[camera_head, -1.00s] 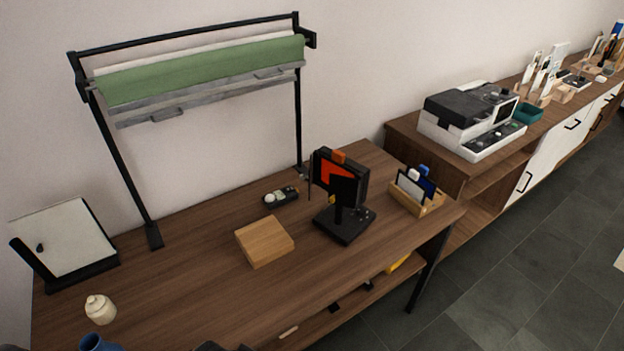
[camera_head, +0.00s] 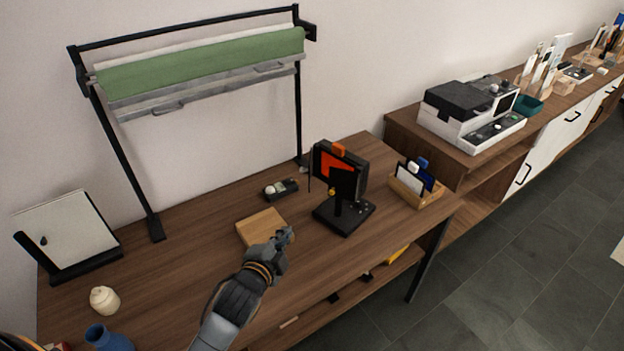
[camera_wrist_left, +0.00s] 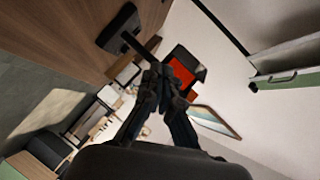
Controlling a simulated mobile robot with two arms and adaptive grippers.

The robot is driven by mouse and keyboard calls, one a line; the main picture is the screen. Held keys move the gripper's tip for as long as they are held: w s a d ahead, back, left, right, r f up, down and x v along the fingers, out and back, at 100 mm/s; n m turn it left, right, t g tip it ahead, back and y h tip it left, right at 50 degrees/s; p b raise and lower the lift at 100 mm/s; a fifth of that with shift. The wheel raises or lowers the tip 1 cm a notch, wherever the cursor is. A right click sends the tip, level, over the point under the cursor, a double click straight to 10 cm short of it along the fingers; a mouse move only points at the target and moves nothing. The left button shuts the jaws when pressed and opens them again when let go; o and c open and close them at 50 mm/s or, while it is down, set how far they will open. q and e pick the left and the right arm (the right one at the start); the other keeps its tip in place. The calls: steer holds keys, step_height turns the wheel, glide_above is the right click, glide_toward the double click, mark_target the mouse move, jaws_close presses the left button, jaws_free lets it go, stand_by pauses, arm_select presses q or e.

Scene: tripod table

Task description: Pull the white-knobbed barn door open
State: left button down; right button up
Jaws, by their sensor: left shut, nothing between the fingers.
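A small black stand device with flat black panels and an orange face (camera_head: 350,175) stands on the wooden table (camera_head: 180,290); its panels may be the barn doors. I cannot make out a white knob on it. My left gripper (camera_head: 285,237) is shut and empty, to the left of the device's base and above the light wooden block (camera_head: 258,226). In the left wrist view the shut fingers (camera_wrist_left: 160,75) point toward the device's orange face (camera_wrist_left: 181,76), partly covering it; I cannot tell whether they touch. My right gripper is not in view.
A small black control box (camera_head: 281,189) lies behind the block. A wooden card holder (camera_head: 418,190) stands right of the device. A black frame with a green roll (camera_head: 205,65) rises at the back.

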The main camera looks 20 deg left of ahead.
mark_target(306, 170)
arm_select(q)
steer(key=w+d+r+m+t+p, duration=0.1)
steer(key=w+r+m, duration=0.1)
steer(key=w, duration=0.5)
steer(key=w+r+m+t+h, duration=0.1)
steer(key=w+r+m+t, duration=0.1)
steer(key=w, duration=0.6)
steer(key=shift+d+r+m+t+p, duration=0.3)
steer(key=shift+d+r+m+p, duration=0.15)
steer(key=shift+m, duration=0.25)
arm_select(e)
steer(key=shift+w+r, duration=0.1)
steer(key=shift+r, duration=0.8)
arm_select(q)
steer(key=shift+a+r+h, duration=0.1)
steer(key=shift+a+h, duration=0.1)
steer(key=shift+h, duration=0.3)
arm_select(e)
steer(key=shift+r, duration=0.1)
